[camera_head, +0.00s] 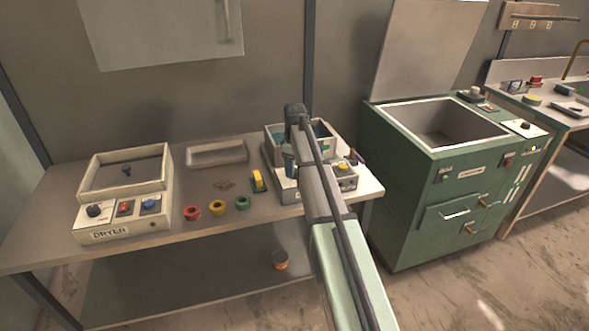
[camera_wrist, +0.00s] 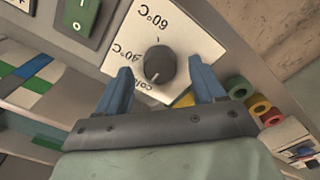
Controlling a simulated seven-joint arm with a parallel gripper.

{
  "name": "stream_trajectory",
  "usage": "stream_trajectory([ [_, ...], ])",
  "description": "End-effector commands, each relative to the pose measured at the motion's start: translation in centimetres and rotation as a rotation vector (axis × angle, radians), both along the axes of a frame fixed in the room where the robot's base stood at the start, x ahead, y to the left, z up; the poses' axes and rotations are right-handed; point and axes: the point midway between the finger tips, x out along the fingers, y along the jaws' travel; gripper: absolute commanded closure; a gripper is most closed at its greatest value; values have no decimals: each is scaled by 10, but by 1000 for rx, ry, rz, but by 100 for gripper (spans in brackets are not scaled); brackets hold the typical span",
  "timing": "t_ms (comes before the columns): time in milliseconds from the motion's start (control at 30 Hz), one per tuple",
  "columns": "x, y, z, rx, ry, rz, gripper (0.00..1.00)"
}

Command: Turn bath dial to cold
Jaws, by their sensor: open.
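The bath dial (camera_wrist: 159,64) is a round dark knob on a white plate (camera_wrist: 190,42) in the wrist view. The plate carries "60°C", a second temperature label and "cold", seen upside down. A small pale mark on the knob's lower edge seems to face the "cold" side, but it is too small to be sure. My gripper (camera_wrist: 160,68) is open, with one blue finger on each side of the dial and gaps between. In the head view the bath (camera_head: 329,134) stands on the bench's right part; my arm covers much of its front, and the dial cannot be made out.
A green switch (camera_wrist: 82,14) lies beside the plate. A green cabinet (camera_head: 410,200) stands close on the right.

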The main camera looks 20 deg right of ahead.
Motion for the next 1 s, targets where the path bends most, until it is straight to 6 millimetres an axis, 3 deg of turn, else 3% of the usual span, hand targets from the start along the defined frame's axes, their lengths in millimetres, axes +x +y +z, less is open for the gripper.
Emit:
stream_trajectory([
  [500,1,0,95,-1,-2,0,31],
  [733,0,0,118,-1,-1,0,31],
  [1000,0,0,124,0,0,0,31],
])
